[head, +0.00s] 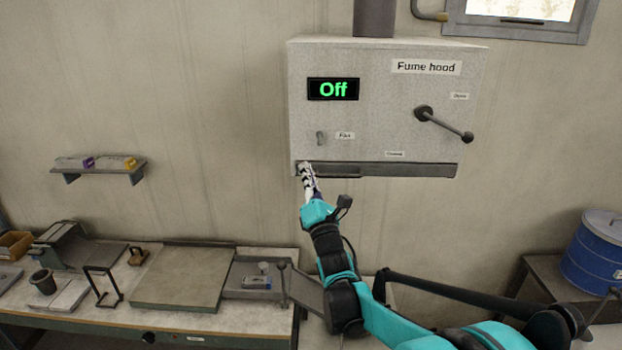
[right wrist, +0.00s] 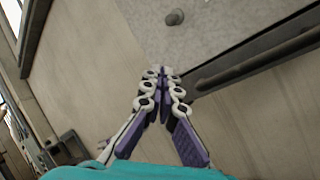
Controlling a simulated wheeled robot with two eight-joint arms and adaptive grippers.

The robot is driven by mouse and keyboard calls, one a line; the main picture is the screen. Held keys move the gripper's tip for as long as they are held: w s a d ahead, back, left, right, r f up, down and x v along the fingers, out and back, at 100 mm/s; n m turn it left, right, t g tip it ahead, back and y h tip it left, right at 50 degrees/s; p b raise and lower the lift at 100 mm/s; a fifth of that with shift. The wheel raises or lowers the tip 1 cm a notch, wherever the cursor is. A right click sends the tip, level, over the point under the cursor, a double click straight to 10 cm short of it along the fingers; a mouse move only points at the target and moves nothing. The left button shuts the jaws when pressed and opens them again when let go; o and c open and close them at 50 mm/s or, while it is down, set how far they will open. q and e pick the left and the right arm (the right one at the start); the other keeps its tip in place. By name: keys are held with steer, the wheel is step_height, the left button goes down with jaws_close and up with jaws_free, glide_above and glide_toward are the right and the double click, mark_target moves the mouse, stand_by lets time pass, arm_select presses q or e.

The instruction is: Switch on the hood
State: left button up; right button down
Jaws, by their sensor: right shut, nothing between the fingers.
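My right gripper (head: 304,165) is shut and empty, just below the switch at the hood's lower left edge. In the right wrist view the closed fingers (right wrist: 162,75) point toward the hood's face, with the switch knob (right wrist: 175,17) apart from them, ahead. My left gripper is not in view.
A dark bar (head: 400,170) runs along the hood's bottom edge, close to my right fingers. A workbench (head: 180,275) with tools stands below left. A small shelf (head: 98,172) hangs at left, and a blue drum (head: 597,255) stands at right.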

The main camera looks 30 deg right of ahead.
mark_target(301, 145)
steer(key=p+x, duration=0.1)
steer(key=x, duration=0.4)
steer(key=shift+d+r, duration=0.2)
steer(key=shift+r, duration=0.05)
steer(key=s, duration=0.1)
steer(key=s+d+r, duration=0.1)
steer(key=s+p, duration=0.1)
steer(key=shift+d+r, duration=0.2)
steer(key=shift+d, duration=0.1)
steer(key=shift+w+f, duration=0.1)
steer(key=shift+w, duration=0.05)
steer(key=shift+s+r+p, duration=0.2)
steer(key=shift+r+p, duration=0.05)
steer(key=shift+p, duration=0.15)
steer(key=shift+g, duration=0.4)
